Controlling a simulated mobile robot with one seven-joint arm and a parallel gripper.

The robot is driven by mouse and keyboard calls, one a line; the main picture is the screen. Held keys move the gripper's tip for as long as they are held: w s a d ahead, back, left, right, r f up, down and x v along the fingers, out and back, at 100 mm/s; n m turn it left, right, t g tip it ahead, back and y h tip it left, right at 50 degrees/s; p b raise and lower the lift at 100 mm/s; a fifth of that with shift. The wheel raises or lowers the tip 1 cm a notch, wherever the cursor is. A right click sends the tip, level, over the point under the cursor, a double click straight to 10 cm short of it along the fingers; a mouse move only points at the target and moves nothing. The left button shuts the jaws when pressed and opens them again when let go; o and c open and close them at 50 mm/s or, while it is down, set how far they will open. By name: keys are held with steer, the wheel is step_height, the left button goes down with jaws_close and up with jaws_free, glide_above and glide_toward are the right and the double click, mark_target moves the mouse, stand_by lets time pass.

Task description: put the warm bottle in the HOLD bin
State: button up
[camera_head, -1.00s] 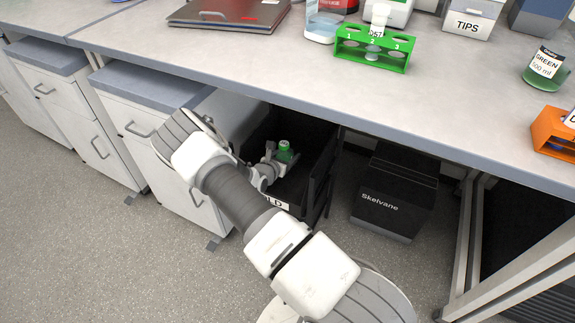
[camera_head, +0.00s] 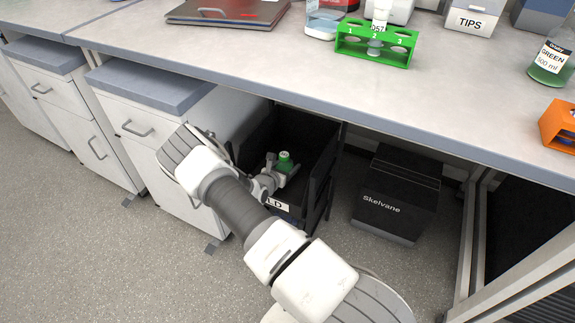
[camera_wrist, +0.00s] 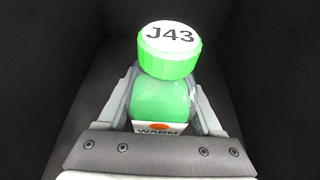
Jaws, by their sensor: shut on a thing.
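The warm bottle (camera_wrist: 160,100) has a green cap marked J43 and a label reading WARM with an orange spot. My gripper (camera_wrist: 163,105) is shut on it, one finger on each side. In the head view the bottle's green top (camera_head: 285,160) and my gripper (camera_head: 276,172) are inside the black bin (camera_head: 318,180) under the bench. The bin's front label shows only "LD", the rest hidden by my arm. Dark walls surround the bottle in the wrist view. I cannot tell whether the bottle touches the bin floor.
The bench top (camera_head: 250,62) overhangs the bin. A white drawer cabinet (camera_head: 150,130) stands left of the bin, and a black Skelvane box (camera_head: 395,195) to its right. A green rack (camera_head: 375,45) and an orange rack (camera_head: 558,125) sit on the bench.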

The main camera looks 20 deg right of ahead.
steer(key=o, duration=1.5)
steer(key=shift+r, duration=0.1)
steer(key=shift+r, duration=0.3)
steer(key=p+v, duration=0.1)
steer(key=v, duration=0.3)
steer(key=p+v, duration=0.2)
steer(key=v, duration=0.2)
steer(key=p+v, duration=0.1)
steer(key=v, duration=0.3)
steer(key=shift+r+p, duration=0.3)
